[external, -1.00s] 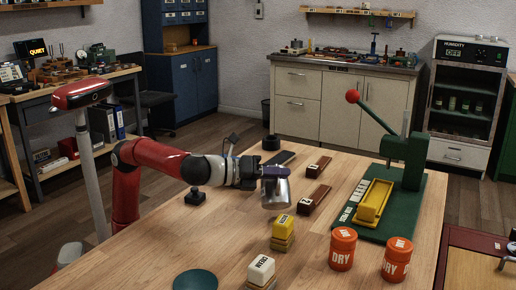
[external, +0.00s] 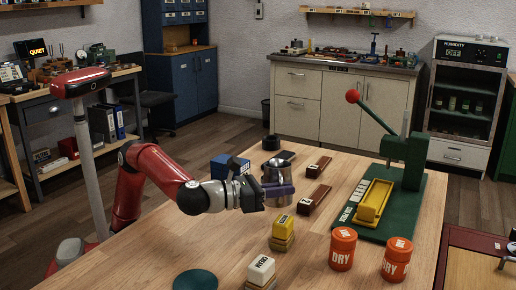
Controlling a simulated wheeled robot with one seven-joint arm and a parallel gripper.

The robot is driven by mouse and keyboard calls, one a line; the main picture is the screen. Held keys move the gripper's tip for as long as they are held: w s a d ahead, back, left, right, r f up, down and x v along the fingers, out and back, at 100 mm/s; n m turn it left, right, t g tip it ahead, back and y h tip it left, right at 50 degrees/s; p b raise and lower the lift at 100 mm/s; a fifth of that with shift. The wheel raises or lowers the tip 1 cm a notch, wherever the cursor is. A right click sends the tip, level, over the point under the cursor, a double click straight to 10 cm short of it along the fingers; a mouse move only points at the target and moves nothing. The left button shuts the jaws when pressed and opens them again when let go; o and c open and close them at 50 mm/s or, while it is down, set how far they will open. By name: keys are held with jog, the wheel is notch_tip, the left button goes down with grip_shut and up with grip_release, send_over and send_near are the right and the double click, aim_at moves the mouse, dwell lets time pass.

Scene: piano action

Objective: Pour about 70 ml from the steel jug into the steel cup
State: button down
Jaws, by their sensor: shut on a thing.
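The steel jug (external: 277,173) is in my gripper (external: 281,190), above the middle of the wooden table. The jug looks about upright, its rim at the top. The purple-grey fingers of my gripper are closed across its lower body. I cannot make out the steel cup; it may be hidden behind the jug or my arm. The liquid inside the jug does not show.
On the wooden table (external: 215,255) are yellow blocks (external: 283,231), a white-topped block (external: 261,270), orange tins (external: 342,250), brown blocks (external: 315,195), a blue box (external: 229,166) and a dark green disc (external: 195,281). A green lever press (external: 404,160) stands at the right.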

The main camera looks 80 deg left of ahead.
jog(key=shift+s+d+r+m+p, duration=0.1)
jog(key=shift+d+r+m+p, duration=0.25)
jog(key=shift+m, duration=0.25)
